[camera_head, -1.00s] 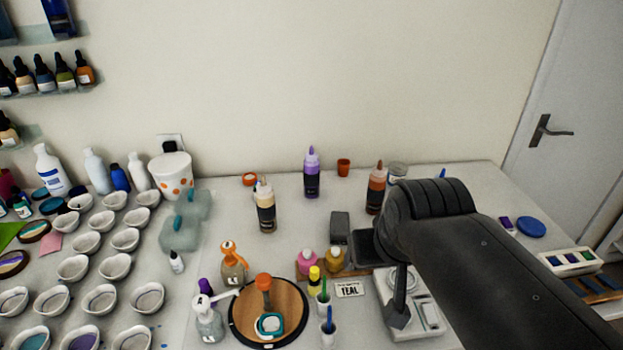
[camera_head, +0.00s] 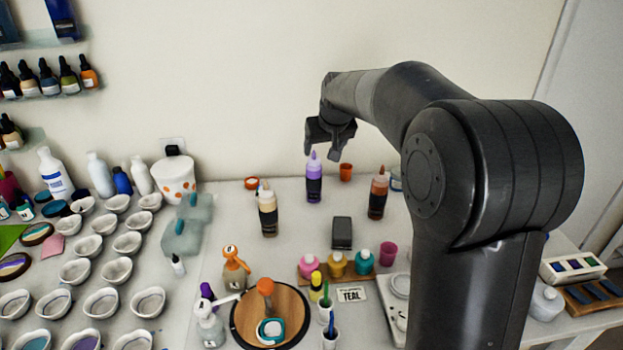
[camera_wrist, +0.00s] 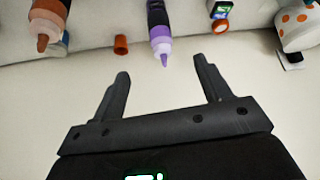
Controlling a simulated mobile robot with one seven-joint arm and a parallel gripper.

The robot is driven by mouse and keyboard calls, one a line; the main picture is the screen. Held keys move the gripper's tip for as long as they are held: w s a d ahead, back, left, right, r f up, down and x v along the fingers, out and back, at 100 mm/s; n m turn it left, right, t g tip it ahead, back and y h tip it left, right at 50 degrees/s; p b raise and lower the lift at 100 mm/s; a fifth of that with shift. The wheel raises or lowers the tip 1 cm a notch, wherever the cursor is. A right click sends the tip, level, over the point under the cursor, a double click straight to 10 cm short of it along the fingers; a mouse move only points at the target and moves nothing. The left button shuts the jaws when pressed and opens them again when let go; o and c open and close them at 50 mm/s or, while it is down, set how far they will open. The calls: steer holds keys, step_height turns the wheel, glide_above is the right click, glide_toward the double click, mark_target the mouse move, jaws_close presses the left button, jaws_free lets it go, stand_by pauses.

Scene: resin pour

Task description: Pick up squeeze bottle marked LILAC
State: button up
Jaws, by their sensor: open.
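A squeeze bottle with purple contents, a purple nozzle and a dark label (camera_head: 314,188) stands upright at the back of the table. Its lettering is too small to read. My gripper (camera_head: 323,150) is just above its nozzle in the head view, open and empty. In the wrist view, which looks upside down, the purple bottle (camera_wrist: 158,28) hangs from the top edge with its nozzle toward the gap between my open fingers (camera_wrist: 161,72). The nozzle appears apart from both fingers.
A brown-orange bottle (camera_head: 378,195) stands to the right and a cream one (camera_head: 268,212) to the front left. A small orange cup (camera_head: 346,172) is close behind on the right. A dark grey block (camera_head: 342,232) lies in front. The wall is close behind.

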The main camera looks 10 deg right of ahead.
glide_toward(315, 160)
steer(key=x, duration=0.7)
steer(key=shift+r, duration=0.1)
steer(key=x, duration=0.5)
steer(key=shift+s, duration=0.1)
steer(key=c, duration=1.5)
